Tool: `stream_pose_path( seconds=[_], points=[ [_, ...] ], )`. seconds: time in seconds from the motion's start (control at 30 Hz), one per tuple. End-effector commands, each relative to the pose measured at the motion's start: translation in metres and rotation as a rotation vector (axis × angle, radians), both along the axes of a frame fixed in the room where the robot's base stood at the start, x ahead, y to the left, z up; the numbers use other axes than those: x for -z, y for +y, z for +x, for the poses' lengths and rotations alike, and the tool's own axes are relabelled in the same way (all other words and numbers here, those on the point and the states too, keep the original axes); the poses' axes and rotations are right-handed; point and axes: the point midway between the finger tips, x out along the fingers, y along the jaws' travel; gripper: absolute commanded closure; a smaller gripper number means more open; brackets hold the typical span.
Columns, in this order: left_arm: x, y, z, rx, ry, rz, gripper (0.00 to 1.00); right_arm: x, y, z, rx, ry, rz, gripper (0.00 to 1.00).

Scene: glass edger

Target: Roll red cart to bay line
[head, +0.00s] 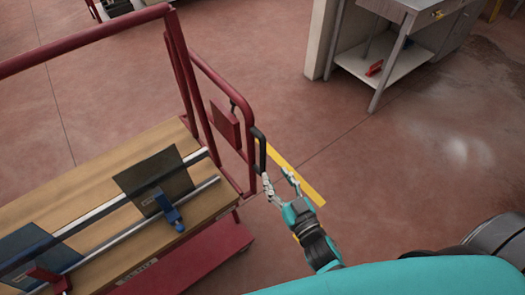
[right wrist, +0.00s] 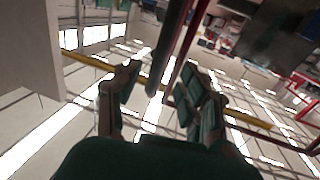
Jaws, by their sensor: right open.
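The red cart (head: 246,181) fills the left of the head view, with a wooden deck (head: 95,190) and a tubular red frame. A black handle (head: 260,150) is fixed to the frame's right end. My right gripper (head: 278,177) is open just below the handle's lower end. In the right wrist view, a dark bar (right wrist: 168,50), likely the handle, shows between the open fingers (right wrist: 160,78); I cannot tell whether they touch it. A yellow floor line (head: 310,187) runs behind the gripper and the cart's end. My left gripper is out of view.
Dark panes (head: 158,174) with a blue clamp (head: 168,208) and a red clamp (head: 48,280) lie by metal rails on the deck. A metal workbench (head: 395,60) with a red tool (head: 374,67) on its shelf stands at upper right. The floor (head: 400,140) right of the cart is open.

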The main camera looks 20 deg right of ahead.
Motion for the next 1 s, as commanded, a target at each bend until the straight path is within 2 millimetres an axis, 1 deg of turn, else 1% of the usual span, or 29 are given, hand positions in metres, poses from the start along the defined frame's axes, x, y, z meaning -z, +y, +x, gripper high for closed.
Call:
stream_pose_path(
  seconds=[0.03,0.2,0.3,0.43,0.6,0.87,1.0],
  points=[
    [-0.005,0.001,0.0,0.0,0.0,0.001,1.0,-0.004,0.002,0.013,-0.001,-0.004,-0.001,0.58],
    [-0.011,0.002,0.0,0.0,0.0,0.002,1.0,-0.002,0.007,0.048,0.0,-0.002,-0.001,0.58],
    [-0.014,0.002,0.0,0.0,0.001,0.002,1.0,-0.003,0.01,0.065,0.0,-0.002,0.0,0.58],
    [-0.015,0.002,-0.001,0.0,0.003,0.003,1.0,-0.001,0.012,0.08,0.0,-0.001,0.001,0.58],
    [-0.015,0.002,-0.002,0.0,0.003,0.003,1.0,0.0,0.014,0.088,0.0,0.0,-0.001,0.58],
    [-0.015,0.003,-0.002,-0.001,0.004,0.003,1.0,0.0,0.014,0.089,0.0,0.001,-0.001,0.58],
    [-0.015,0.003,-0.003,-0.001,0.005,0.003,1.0,0.0,0.014,0.089,0.0,0.001,-0.001,0.76]
  ],
)
